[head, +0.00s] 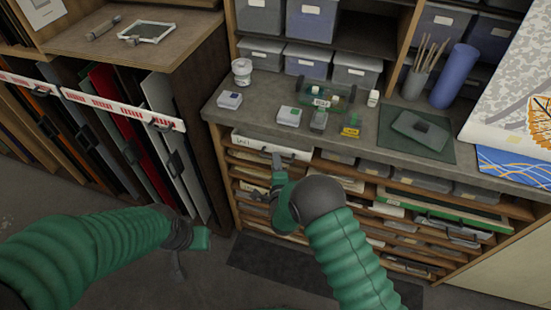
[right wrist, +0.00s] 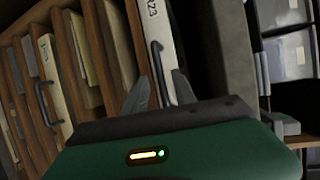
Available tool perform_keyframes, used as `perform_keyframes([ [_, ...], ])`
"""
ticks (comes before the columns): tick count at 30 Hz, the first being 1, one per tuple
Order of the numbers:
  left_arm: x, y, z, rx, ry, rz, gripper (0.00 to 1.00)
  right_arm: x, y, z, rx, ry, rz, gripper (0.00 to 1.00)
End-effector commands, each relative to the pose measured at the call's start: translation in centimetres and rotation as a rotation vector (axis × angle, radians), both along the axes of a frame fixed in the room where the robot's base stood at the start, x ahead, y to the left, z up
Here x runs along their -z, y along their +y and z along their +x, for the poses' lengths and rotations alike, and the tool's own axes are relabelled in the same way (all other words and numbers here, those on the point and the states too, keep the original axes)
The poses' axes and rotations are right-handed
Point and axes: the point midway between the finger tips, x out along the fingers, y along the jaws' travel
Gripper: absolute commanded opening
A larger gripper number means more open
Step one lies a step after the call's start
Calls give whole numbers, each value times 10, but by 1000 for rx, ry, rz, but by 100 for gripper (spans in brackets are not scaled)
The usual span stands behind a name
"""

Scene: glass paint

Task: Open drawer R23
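Drawer R23 (head: 250,144) is the white-fronted top drawer on the left side of the workbench, and it looks closed. In the right wrist view its pale front (right wrist: 155,22) carries a label ending in 23 and a dark bar handle (right wrist: 157,72). My right gripper (head: 277,163) is at this drawer front. In the right wrist view its two fingers (right wrist: 159,92) are apart, with the lower end of the handle between them; contact cannot be told. My left gripper (head: 184,255) hangs low at left, away from the drawer; its fingers are unclear.
Other shallow drawers and shelves (head: 258,172) lie below. The worktop (head: 265,118) above holds small boxes, a white tub (head: 242,72) and a green mat (head: 432,138). A rack of upright panels (head: 125,140) stands at left. A dark floor mat (head: 270,262) lies in front.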

Motion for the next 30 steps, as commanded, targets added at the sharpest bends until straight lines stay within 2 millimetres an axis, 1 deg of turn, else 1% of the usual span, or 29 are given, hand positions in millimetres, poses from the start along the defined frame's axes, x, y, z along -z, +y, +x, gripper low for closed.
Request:
perform_keyframes([
  [1, 0, 0, 0, 0, 0, 0, 36, 2, 1, 8, 0, -1, 0, 33],
  [3, 0, 0, 0, 0, 0, 0, 36, 4, 2, 16, 0, 0, 0, 33],
  [6, 0, 0, 0, -1, 0, 0, 36, 5, 2, 23, 0, 1, 0, 33],
  [13, 0, 0, 0, 0, 0, 0, 36, 5, 1, 25, 0, 1, 1, 33],
  [14, 0, 0, 0, 0, 0, 0, 36, 5, 1, 25, 0, 1, 1, 31],
  [21, 0, 0, 0, 0, 0, 0, 36, 5, 2, 24, 0, 1, 0, 0],
  [30, 0, 0, 0, 0, 0, 0, 36, 6, 3, 24, -2, 4, 0, 0],
])
